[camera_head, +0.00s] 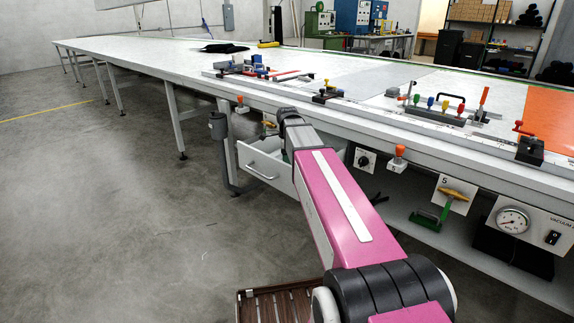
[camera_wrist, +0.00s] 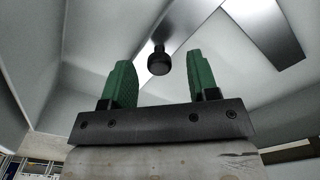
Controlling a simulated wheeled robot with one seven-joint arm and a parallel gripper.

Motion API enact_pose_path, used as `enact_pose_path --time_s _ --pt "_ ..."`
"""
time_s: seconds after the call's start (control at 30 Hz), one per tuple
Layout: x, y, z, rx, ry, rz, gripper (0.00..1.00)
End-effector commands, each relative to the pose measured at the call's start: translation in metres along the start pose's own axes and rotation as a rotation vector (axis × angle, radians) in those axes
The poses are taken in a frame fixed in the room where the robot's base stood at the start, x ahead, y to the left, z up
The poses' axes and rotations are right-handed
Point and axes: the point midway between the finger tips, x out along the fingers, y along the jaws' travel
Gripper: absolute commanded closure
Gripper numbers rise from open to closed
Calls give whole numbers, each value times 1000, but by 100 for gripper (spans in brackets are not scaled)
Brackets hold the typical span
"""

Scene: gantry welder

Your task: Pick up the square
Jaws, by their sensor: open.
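In the wrist view my gripper (camera_wrist: 158,82) is open, its two green fingers apart with nothing clamped between them. Two flat silver-grey metal strips lie beyond the fingers on a pale surface, perhaps the two legs of the square (camera_wrist: 265,28). Their join is not in the picture. A round black knob (camera_wrist: 159,62) shows between the fingers, in front of one strip. I cannot tell whether it belongs to the square. In the head view my arm reaches to an open white drawer (camera_head: 262,170) under the long table; the arm hides much of the drawer's inside.
The long white table (camera_head: 160,65) has clamps and coloured-handled tools (camera_head: 440,108) along its near edge. Orange knobs (camera_head: 399,151), a green-and-yellow tool (camera_head: 440,208) and a gauge panel (camera_head: 520,220) sit below that edge. The floor at left is clear.

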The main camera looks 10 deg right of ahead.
Motion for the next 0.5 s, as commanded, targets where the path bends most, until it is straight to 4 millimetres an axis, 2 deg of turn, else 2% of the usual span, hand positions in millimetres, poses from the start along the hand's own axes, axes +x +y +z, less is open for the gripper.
enact_pose_path --time_s 0.13,0.37,0.4,0.47,0.5 --pt "16 0 1 0 0 1 46" --pt "18 0 1 0 0 0 46" --pt "18 0 1 0 0 0 52" --pt "18 0 1 0 0 0 72" --pt "18 0 1 0 0 0 85"
